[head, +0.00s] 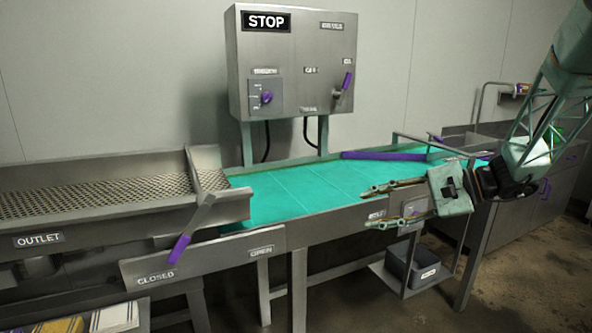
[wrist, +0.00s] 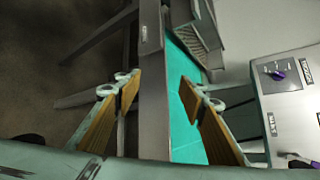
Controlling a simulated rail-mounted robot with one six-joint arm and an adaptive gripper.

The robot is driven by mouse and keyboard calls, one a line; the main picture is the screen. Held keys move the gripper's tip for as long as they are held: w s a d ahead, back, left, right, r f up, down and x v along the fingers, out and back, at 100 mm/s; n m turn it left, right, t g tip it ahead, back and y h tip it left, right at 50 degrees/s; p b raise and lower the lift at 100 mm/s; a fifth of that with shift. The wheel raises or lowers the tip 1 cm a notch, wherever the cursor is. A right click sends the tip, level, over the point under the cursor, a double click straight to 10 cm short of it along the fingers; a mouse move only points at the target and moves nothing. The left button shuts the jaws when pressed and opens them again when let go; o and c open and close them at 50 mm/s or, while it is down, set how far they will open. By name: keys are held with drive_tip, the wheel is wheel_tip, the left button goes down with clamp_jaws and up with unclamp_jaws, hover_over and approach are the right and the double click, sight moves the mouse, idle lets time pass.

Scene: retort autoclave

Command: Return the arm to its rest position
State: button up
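My gripper (head: 372,208) reaches in from the right in the head view, over the near edge of the teal conveyor belt (head: 290,193). Its two fingers point left and are spread apart with nothing between them. In the wrist view the fingers (wrist: 158,95) are also wide apart, one each side of the conveyor's metal side rail (wrist: 152,100), which shows beyond them. Whether a finger touches the rail cannot be told. My arm comes down from the upper right.
A control box (head: 293,62) with a STOP sign stands behind the belt. The mesh outlet chute (head: 85,200) and a purple-handled lever (head: 190,228) are at left. A grey bin (head: 412,270) sits below. A sink counter is at right.

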drive_tip(key=s+a+r+n+g+h, duration=0.1)
drive_tip(key=s+a+r+n+h, duration=0.15)
drive_tip(key=s, duration=0.55)
drive_tip(key=s+a+r+n+g+h, duration=0.1)
drive_tip(key=s+a+g, duration=0.15)
drive_tip(key=s, duration=0.65)
drive_tip(key=s+a+r+n+g+h, duration=0.15)
drive_tip(key=s+a, duration=0.25)
drive_tip(key=s, duration=0.4)
drive_tip(key=s+d+n+t+h, duration=0.2)
drive_tip(key=s+d+n+h, duration=0.1)
drive_tip(key=s, duration=0.8)
drive_tip(key=s+d+r+n+t+h, duration=0.1)
drive_tip(key=s+d+n+h, duration=0.2)
drive_tip(key=s+d, duration=0.3)
drive_tip(key=shift+s+t+h, duration=0.4)
drive_tip(key=shift+s, duration=2.15)
